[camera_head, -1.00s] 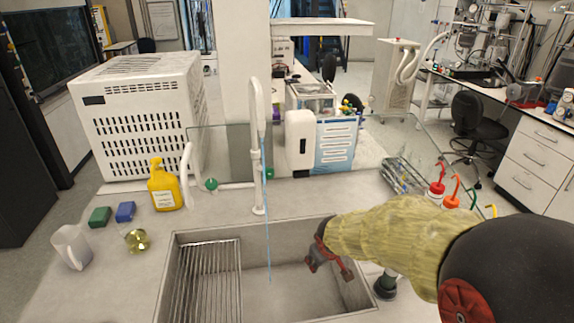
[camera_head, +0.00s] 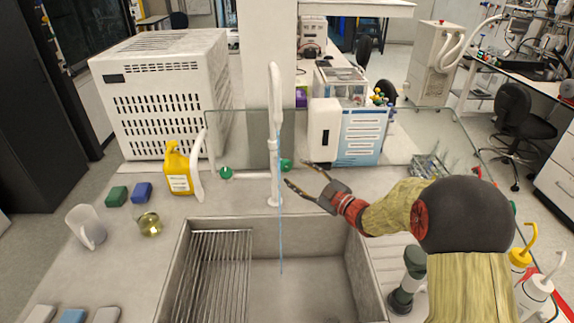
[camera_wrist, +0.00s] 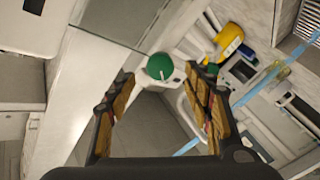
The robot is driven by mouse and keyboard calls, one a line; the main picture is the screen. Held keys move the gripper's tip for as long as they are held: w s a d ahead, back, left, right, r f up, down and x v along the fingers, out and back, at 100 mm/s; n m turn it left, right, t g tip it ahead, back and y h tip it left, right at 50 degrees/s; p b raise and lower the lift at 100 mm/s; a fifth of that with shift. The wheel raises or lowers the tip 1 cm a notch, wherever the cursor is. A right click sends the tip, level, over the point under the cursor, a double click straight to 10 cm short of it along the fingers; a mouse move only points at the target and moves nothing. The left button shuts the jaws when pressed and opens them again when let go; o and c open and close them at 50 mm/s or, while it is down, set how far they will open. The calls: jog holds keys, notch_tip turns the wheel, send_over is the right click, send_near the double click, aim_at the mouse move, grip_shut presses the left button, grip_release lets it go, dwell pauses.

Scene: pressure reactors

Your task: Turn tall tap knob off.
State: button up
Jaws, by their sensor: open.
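The white tall tap (camera_head: 274,120) stands behind the sink, and a thin blue stream (camera_head: 281,240) falls from it into the basin. A green knob (camera_head: 286,165) sits at the right of its post. A second green knob (camera_head: 226,173) sits further left, by the shorter white spout (camera_head: 197,155). My gripper (camera_head: 297,173) is open and empty, its fingertips just right of the tall tap's knob. In the wrist view a round green knob (camera_wrist: 160,66) shows beyond and between the open fingertips (camera_wrist: 158,76). I cannot tell whether a finger touches it.
The sink (camera_head: 320,270) with a wire rack (camera_head: 215,275) lies below. A clear screen (camera_head: 245,125) stands behind the tap. A yellow bottle (camera_head: 178,170), a gold dish (camera_head: 149,224) and a pitcher (camera_head: 86,227) stand left. A dark green-topped bottle (camera_head: 408,285) stands right.

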aim_at(288, 167)
jog(key=b+x, duration=0.1)
jog(key=x, duration=0.6)
jog(key=shift+w+a+b, duration=0.15)
jog(key=shift+a+b, duration=0.05)
jog(key=shift+b, duration=0.15)
jog(key=shift+c, duration=0.2)
jog(key=shift+f, duration=0.1)
jog(key=c, duration=1.1)
jog(key=shift+c, duration=0.2)
